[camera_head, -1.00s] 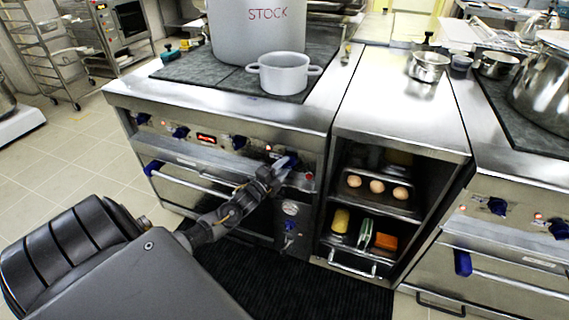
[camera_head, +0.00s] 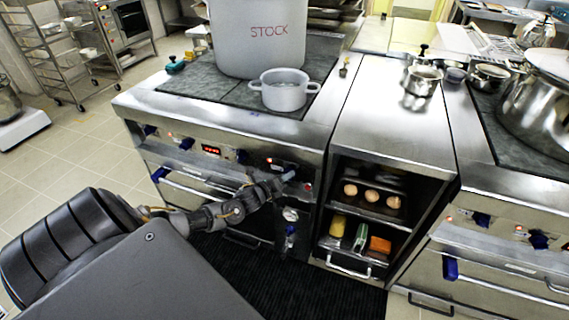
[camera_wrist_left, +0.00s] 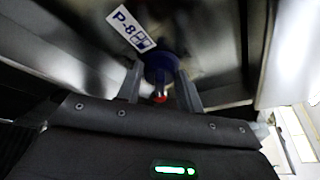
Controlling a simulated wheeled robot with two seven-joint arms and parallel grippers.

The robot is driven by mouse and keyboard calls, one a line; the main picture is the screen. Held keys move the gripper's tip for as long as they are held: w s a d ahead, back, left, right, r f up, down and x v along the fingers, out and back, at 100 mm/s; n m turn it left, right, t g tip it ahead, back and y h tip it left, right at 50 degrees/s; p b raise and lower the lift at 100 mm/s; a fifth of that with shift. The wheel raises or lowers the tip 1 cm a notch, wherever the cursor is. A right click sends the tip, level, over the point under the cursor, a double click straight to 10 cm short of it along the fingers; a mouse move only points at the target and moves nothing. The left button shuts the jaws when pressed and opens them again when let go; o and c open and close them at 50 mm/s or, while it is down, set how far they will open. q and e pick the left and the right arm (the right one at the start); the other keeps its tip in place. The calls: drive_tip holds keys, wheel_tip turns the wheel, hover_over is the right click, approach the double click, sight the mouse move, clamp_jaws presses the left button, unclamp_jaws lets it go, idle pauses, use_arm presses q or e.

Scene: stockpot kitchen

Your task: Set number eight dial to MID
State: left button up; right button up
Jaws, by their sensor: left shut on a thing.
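The number eight dial (camera_wrist_left: 160,66) is a round blue knob on the stove's front panel, beside a white tag (camera_wrist_left: 132,27) reading P-8 in the left wrist view. My left gripper (camera_wrist_left: 160,92) has its two fingers on either side of the dial and is shut on it. A small red part shows between the fingers. In the head view my left gripper (camera_head: 283,180) reaches the right end of the stove panel and largely hides the dial. The dial's setting marks cannot be read. My right gripper is not in view.
Other blue knobs (camera_head: 186,143) and a red display (camera_head: 211,150) sit along the panel. Oven handles run below it. A small pot (camera_head: 284,92) and a large STOCK pot (camera_head: 262,45) stand on top. An open shelf cabinet (camera_head: 362,225) with eggs is to the right.

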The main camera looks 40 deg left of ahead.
use_arm(q)
drive_tip(key=shift+r+m+y+p, duration=0.3)
drive_tip(key=shift+r+m+p, duration=0.05)
drive_tip(key=shift+m+p, duration=0.35)
drive_tip(key=shift+w+d+m+g+y+p, duration=0.1)
drive_tip(key=shift+d+m+g+y+p, duration=0.1)
drive_tip(key=shift+m+g+y+p, duration=0.6)
drive_tip(key=shift+m+p, duration=0.85)
drive_tip(key=shift+m, duration=0.05)
drive_tip(key=shift+d+m+p, duration=0.1)
drive_tip(key=shift+m+p, duration=0.2)
drive_tip(key=shift+y, duration=0.5)
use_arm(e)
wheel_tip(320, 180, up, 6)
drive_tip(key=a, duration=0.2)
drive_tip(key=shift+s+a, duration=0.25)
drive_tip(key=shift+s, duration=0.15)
use_arm(q)
drive_tip(key=shift+f, duration=0.1)
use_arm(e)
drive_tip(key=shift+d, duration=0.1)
use_arm(q)
drive_tip(key=o, duration=1)
drive_tip(key=shift+w, duration=0.1)
